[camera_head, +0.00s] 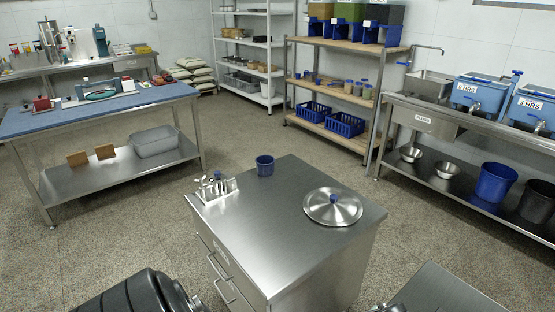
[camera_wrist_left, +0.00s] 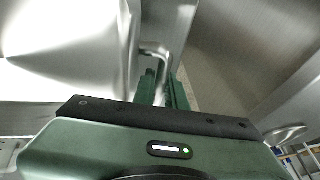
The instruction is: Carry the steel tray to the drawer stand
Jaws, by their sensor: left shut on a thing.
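In the left wrist view my left gripper (camera_wrist_left: 165,90) is shut around a bent steel handle (camera_wrist_left: 155,50). Bright steel, seemingly the steel tray (camera_wrist_left: 60,50), fills the upper left there; its full outline is cut off. In the head view the drawer stand (camera_head: 275,240) stands in the middle, with a flat steel top and drawer handles on its front left side. A steel surface (camera_head: 445,292) shows at the bottom right edge; I cannot tell whether it is the tray. Neither gripper shows clearly in the head view.
On the stand's top are a steel holder (camera_head: 213,189) with small tools, a blue cup (camera_head: 265,166) and a round steel lid (camera_head: 333,207). The front middle of the top is bare. A blue-topped bench (camera_head: 60,122) stands left, a sink bench (camera_head: 430,118) right. Floor between is clear.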

